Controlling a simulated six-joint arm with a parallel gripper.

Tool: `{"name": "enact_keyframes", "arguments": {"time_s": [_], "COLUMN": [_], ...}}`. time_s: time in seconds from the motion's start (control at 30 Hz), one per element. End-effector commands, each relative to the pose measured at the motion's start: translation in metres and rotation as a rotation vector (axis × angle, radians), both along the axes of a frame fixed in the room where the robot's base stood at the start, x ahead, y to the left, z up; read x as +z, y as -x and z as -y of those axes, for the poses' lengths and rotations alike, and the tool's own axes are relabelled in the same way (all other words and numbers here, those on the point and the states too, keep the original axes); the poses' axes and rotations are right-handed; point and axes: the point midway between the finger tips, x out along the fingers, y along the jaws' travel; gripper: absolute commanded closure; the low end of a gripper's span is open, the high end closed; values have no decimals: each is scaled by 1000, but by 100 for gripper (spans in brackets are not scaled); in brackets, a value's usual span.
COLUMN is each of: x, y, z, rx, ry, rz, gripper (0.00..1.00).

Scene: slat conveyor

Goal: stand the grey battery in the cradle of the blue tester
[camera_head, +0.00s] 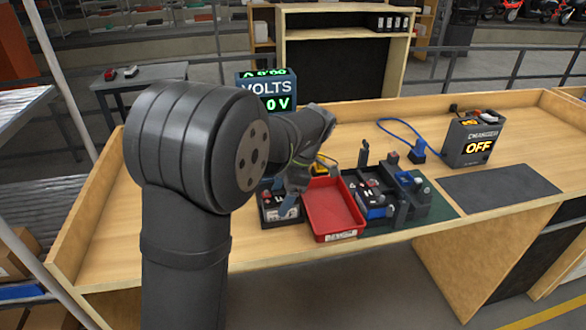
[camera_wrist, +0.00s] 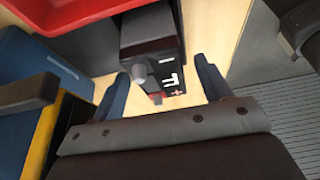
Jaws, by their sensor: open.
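A dark grey battery (camera_head: 268,209) stands on the bench just left of the red tray. It also shows in the wrist view (camera_wrist: 152,48), with a grey terminal, a red terminal and white marks on top. My gripper (camera_head: 297,196) is over it, partly hiding it. In the wrist view my gripper (camera_wrist: 160,75) is open, its two blue-grey fingers spread apart with the battery beyond and between them; they do not appear to grip it. The blue tester (camera_head: 252,83), with its green VOLTS display, stands behind my arm. Its cradle is not clearly visible.
The red tray (camera_head: 333,208) is close beside the battery. Right of it, a black rack (camera_head: 415,208) holding blue and dark parts sits on a green mat (camera_head: 443,208). A charger (camera_head: 470,143) reading OFF is farther right. A dark mat (camera_head: 500,188) lies bare.

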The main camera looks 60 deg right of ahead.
Motion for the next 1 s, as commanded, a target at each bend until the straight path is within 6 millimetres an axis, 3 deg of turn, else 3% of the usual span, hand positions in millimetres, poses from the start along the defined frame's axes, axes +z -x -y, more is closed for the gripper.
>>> {"name": "enact_keyframes", "arguments": {"time_s": [0.6,0.8,1.0], "x": [128,147,151], "y": [38,43,44], "z": [37,43,44], "rx": [-1,0,0], "ry": [3,0,0], "rz": [0,0,0], "gripper": [29,29,29]}}
